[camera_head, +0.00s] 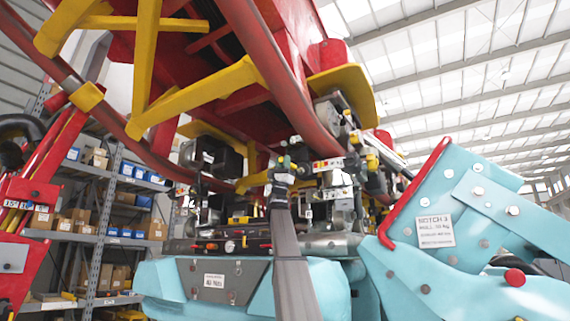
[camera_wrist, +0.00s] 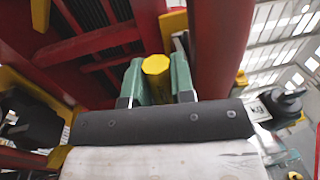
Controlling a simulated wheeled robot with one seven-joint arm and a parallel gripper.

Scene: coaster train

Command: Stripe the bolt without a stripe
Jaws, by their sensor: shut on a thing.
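In the wrist view my gripper (camera_wrist: 157,74) has its two green fingers shut on a yellow faceted thing, probably a marker (camera_wrist: 156,66), seen end-on. In the head view my gripper (camera_head: 282,168) is raised in the middle, close to the wheel assembly (camera_head: 330,170) under the red train. The yellow thing is too small there to make out clearly. Several bolt-like parts sit in the wheel assembly. They are too small to tell which has a stripe and which has none. My gripper appears near them; contact cannot be told.
Red curved tubes (camera_head: 285,75) and yellow beams (camera_head: 195,92) hang overhead, close around the gripper. Teal bolted panels (camera_head: 480,225) with a white label stand at right. Shelves with boxes (camera_head: 100,215) are at left. In the wrist view, red beams (camera_wrist: 215,45) stand just beyond the fingers.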

